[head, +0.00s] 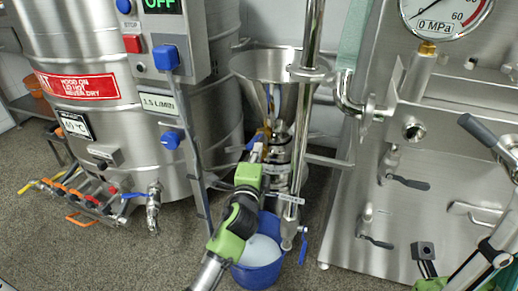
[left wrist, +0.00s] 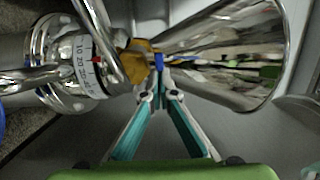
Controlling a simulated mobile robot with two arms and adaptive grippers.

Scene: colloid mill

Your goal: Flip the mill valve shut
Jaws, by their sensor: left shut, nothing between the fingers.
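The mill valve (head: 265,132) is a small brass-yellow body under the steel hopper (head: 262,66). In the left wrist view the brass valve body (left wrist: 135,62) sits between the hopper (left wrist: 235,50) and the mill's scale ring (left wrist: 88,62), with a small blue lever end (left wrist: 158,62) beside it. My left gripper (head: 257,150) is shut and empty, just below the valve. In the left wrist view its fingertips (left wrist: 158,90) meet close to the blue end; I cannot tell whether they touch. My right gripper (head: 424,252) seems to show partly at the lower right; its jaws are unclear.
A blue bucket (head: 258,262) stands on the floor below the mill. A steel tank (head: 100,130) with a control post (head: 165,35) is at left. A steel panel (head: 400,225) with a pressure gauge (head: 440,12) and levers is at right. Vertical pipes stand close to the mill.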

